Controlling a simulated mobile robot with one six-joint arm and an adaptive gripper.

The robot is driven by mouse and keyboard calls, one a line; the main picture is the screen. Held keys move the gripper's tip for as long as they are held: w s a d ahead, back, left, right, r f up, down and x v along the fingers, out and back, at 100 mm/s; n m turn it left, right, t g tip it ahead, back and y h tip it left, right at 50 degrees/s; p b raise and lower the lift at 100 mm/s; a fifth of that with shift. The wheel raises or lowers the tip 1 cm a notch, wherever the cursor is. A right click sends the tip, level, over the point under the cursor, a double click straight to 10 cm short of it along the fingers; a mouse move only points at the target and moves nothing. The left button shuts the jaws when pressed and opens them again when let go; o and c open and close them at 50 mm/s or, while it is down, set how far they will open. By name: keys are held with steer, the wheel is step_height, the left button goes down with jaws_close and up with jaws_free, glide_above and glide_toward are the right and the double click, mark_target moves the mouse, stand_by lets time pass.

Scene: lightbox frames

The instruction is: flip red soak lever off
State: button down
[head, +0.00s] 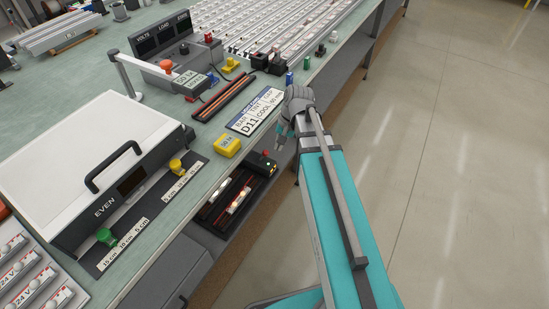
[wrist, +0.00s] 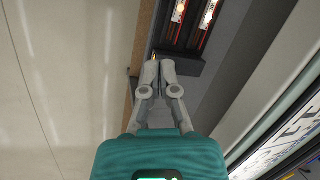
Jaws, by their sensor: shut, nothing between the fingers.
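The soak rack is a dark tray (head: 215,212) on the shelf below the bench edge, with lit lamps in it. A dark box (head: 264,166) with small lit indicators forms its end, and a small red lever (head: 266,152) shows at its top. My gripper (head: 277,141) is shut and empty, close above and beside this box. In the wrist view my gripper's fingertips (wrist: 160,66) point at the near end of the dark rack (wrist: 184,62). The lever is not clear there; the fingertips may hide it. I cannot tell whether they touch it.
The bench (head: 115,62) carries a white-lidded light box (head: 70,150), a yellow block (head: 227,146), a D11 label plate (head: 250,117) and a metered console (head: 165,48). The bench edge overhangs the rack closely. The floor (head: 450,160) at right is clear.

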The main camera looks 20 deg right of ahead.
steer(key=w+d+f+m+t+y+b, duration=0.1)
steer(key=w+d+f+m+y+b, duration=0.3)
steer(key=w+d+f+b, duration=0.3)
steer(key=w+d+f+m+t+y+b, duration=0.1)
steer(key=w+d+f+m+y+b, duration=0.3)
steer(key=b, duration=1.7)
steer(key=shift+w+d+f+m+t, duration=0.3)
steer(key=shift+w+d+f+m, duration=2.2)
steer(key=shift+f, duration=2.3)
steer(key=shift+w+a+n, duration=0.3)
steer(key=shift+w+n, duration=0.15)
steer(key=shift+n, duration=0.25)
steer(key=b, duration=0.4)
glide_toward(263, 156)
step_height(263, 156, down, 3)
steer(key=a, duration=0.2)
steer(key=shift+w+a+r, duration=0.1)
steer(key=shift+w+a, duration=0.45)
steer(key=shift+a, duration=0.15)
